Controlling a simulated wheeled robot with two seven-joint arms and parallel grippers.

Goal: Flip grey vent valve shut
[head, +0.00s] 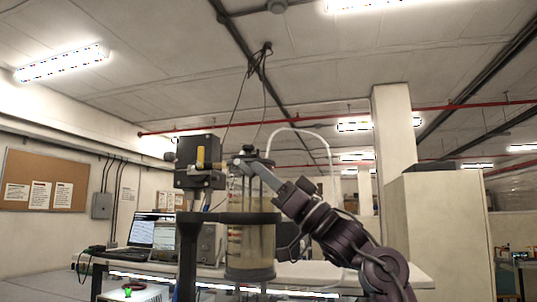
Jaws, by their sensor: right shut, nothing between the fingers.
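A clear sealed cylinder (250,250) of cloudy, tan liquid stands upright in a dark ring clamp on a black post. A small grey fitting (248,148), which looks like the vent valve, sits at the top of the cylinder. My right arm comes in from the lower right. My right gripper (243,162) is shut and empty, its tips at the cylinder's top close beside the grey fitting. I cannot tell whether they touch it. The valve's lever position is too small and partly covered to read. My left gripper is not in view.
A black box (185,181) with a yellow lever (200,157) stands just left of the cylinder top. A pale tube (310,131) arches up to the right. A laptop (140,232) and a monitor stand on the bench behind. A large pale cabinet (440,225) is at right.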

